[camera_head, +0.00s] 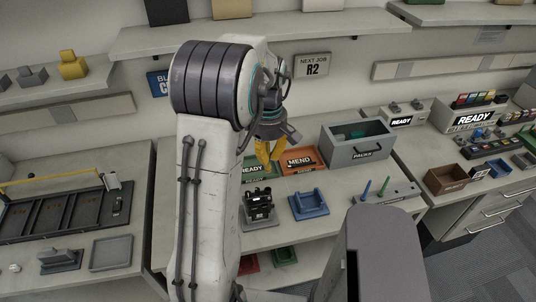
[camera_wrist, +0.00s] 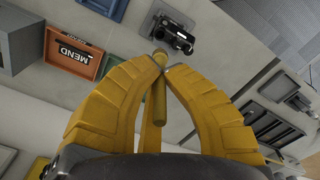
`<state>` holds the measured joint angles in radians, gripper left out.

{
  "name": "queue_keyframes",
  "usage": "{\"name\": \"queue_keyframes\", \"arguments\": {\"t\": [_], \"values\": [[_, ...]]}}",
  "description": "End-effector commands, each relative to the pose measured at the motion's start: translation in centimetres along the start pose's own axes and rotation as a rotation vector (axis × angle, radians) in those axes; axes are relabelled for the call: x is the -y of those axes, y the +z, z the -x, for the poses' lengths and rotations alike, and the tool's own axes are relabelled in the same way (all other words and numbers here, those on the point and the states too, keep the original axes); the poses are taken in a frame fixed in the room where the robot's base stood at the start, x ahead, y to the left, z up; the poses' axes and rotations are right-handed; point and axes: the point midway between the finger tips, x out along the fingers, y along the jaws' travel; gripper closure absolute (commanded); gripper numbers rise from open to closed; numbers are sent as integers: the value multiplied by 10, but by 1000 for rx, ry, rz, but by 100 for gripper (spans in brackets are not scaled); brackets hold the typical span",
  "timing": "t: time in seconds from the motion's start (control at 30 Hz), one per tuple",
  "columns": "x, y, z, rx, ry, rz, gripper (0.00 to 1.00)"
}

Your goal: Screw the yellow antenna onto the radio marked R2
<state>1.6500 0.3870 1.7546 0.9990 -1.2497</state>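My gripper (camera_head: 264,158) has yellow fingers and hangs above the bench, over the READY tray and behind the black radio. In the wrist view my fingertips (camera_wrist: 160,68) close on a thin dull-yellow rod, the yellow antenna (camera_wrist: 158,100). Its thicker end points away from my palm, toward the radio. The black radio (camera_head: 259,199) stands in a grey cradle on the bench with a small white label, too small to read surely. In the wrist view the radio (camera_wrist: 174,36) lies just beyond the antenna's end; I see no clear contact.
A blue cradle (camera_head: 310,204) stands empty right of the radio. A grey rack holds a blue antenna (camera_head: 367,187) and a green antenna (camera_head: 384,187). Behind are the green READY tray (camera_head: 258,168), the orange MEND tray (camera_head: 301,160) and a grey bin (camera_head: 358,151). A wall sign (camera_head: 312,66) reads NEXT JOB R2.

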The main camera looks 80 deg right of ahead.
Motion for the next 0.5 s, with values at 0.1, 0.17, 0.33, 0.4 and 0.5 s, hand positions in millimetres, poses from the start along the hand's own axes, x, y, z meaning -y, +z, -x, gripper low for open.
{"name": "queue_keyframes", "arguments": {"t": [0.1, 0.17, 0.33, 0.4, 0.5], "values": [[0, 0, -4, 0, 0, 0, 100], [0, 0, -7, 0, -1, 0, 100], [0, 0, -17, 0, -1, 0, 100], [0, 0, -22, 0, -1, 0, 100], [0, 0, -30, 0, -1, 0, 100]]}}
